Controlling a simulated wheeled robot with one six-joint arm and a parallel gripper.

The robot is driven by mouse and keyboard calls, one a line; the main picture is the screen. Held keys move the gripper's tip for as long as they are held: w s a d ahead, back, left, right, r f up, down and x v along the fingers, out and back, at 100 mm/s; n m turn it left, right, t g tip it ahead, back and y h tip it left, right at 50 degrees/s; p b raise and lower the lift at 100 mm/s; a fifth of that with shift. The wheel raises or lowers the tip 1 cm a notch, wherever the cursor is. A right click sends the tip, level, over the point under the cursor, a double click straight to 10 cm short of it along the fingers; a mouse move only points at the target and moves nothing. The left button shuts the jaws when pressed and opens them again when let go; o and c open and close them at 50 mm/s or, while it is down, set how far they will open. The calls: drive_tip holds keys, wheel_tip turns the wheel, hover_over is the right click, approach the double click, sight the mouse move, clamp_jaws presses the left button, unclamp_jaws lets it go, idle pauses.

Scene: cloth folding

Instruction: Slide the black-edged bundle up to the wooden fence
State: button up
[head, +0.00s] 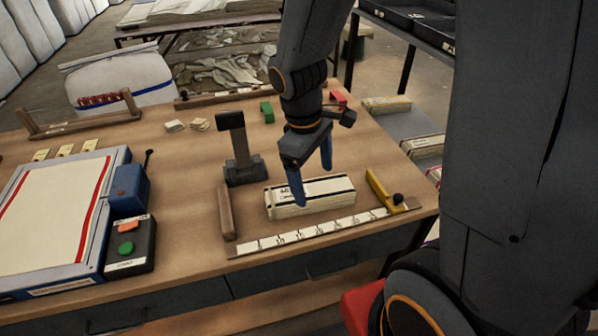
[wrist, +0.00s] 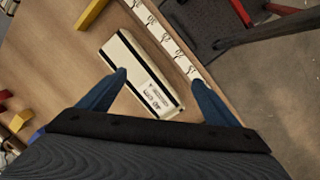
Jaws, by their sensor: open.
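The black-edged bundle (head: 318,198) is a flat cream stack with dark bands and a printed label, lying on the table. The wooden fence (head: 226,214) is a short brown bar to its left, with a narrow strip of bare table between them. My gripper (head: 313,183) is open and points down over the bundle, one blue finger in front of its left part and the other towards its back. In the wrist view the bundle (wrist: 135,68) lies between and beyond the open fingers (wrist: 160,78); I cannot tell whether they touch it. The fence does not show there.
A white ruler (head: 310,232) runs along the table's front edge, with a yellow clamp (head: 381,190) at its right end. A dark post on a block (head: 240,160) stands behind the fence. A control box (head: 131,245) and framed panel (head: 50,215) are at left.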

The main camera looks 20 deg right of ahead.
sight(279, 197)
drive_tip(key=w+f+n+h, duration=0.1)
drive_tip(key=w+n, duration=0.1)
drive_tip(key=n, duration=0.1)
drive_tip(key=w+a+f+n+h, duration=0.1)
drive_tip(key=w+n, duration=0.1)
drive_tip(key=n, duration=0.1)
drive_tip(key=w+f+n+h, duration=0.1)
drive_tip(key=n, duration=0.2)
drive_tip(key=shift+w+a+f, duration=0.3)
drive_tip(key=shift+w, duration=0.1)
drive_tip(key=shift+p+x, duration=0.45)
drive_tip(key=shift+x, duration=3.45)
drive_tip(key=shift+s, duration=0.1)
drive_tip(key=c, duration=1.3)
drive_tip(key=shift+a+p, duration=0.75)
drive_tip(key=shift+a, duration=3.4)
